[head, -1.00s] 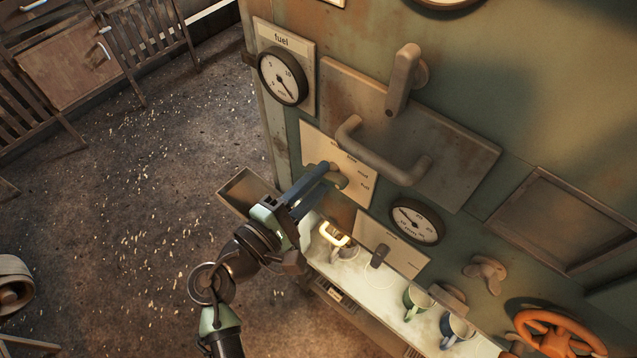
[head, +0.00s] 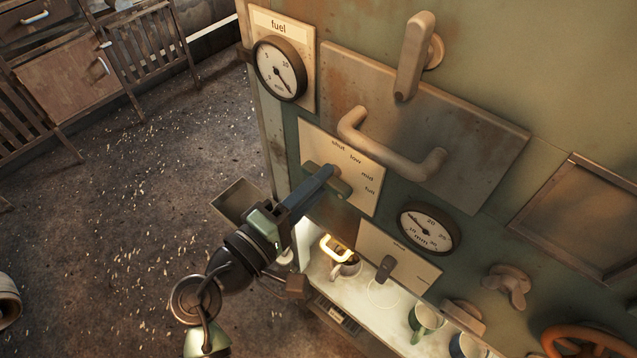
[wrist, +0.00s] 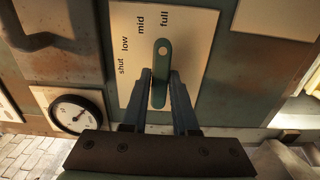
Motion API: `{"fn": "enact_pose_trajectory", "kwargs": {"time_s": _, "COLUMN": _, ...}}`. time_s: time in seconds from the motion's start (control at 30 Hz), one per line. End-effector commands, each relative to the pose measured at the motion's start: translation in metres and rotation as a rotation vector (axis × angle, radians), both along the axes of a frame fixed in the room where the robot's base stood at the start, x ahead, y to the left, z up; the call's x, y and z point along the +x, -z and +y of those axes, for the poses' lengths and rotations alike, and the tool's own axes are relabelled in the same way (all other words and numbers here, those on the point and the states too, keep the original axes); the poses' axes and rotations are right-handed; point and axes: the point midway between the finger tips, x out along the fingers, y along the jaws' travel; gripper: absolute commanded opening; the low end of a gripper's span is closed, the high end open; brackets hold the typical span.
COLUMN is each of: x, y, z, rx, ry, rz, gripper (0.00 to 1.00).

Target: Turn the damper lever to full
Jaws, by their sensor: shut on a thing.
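The damper lever (head: 343,188) is a green bar with rounded ends on a cream plate (head: 312,140) marked shut, low, mid and full. In the wrist view the lever (wrist: 161,58) stands nearly upright, and its end with a pale spot points up at the word full. My gripper (head: 325,173) is shut on the lever. In the wrist view the two blue fingers of my gripper (wrist: 161,78) lie on either side of its lower part and hide some of its edges.
A fuel gauge (head: 280,68) is above the plate. A curved handle (head: 390,150) projects to its right. A second gauge (head: 428,228) and another small lever plate (head: 370,237) are below right. A lit shelf with mugs (head: 425,318) runs beneath.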

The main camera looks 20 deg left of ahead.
Motion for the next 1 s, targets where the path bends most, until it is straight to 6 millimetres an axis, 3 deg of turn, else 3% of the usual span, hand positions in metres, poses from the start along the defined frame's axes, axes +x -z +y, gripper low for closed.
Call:
{"fn": "enact_pose_trajectory", "kwargs": {"time_s": 0.17, "x": 0.000, "y": 0.000, "z": 0.000, "rx": 0.001, "ry": 0.000, "rz": 0.001, "gripper": 0.00}}
{"fn": "enact_pose_trajectory", "kwargs": {"time_s": 0.2, "x": 0.000, "y": 0.000, "z": 0.000, "rx": 0.000, "ry": 0.000, "rz": 0.001, "gripper": 0.34}}
{"fn": "enact_pose_trajectory", "kwargs": {"time_s": 0.33, "x": 0.000, "y": 0.000, "z": 0.000, "rx": 0.000, "ry": 0.000, "rz": 0.001, "gripper": 0.55}}
{"fn": "enact_pose_trajectory", "kwargs": {"time_s": 0.77, "x": -0.002, "y": 0.001, "z": 0.001, "rx": -0.001, "ry": -0.001, "rz": 0.000, "gripper": 0.55}}
{"fn": "enact_pose_trajectory", "kwargs": {"time_s": 1.0, "x": -0.033, "y": 0.004, "z": 0.015, "rx": 0.000, "ry": -0.005, "rz": 0.000, "gripper": 0.55}}
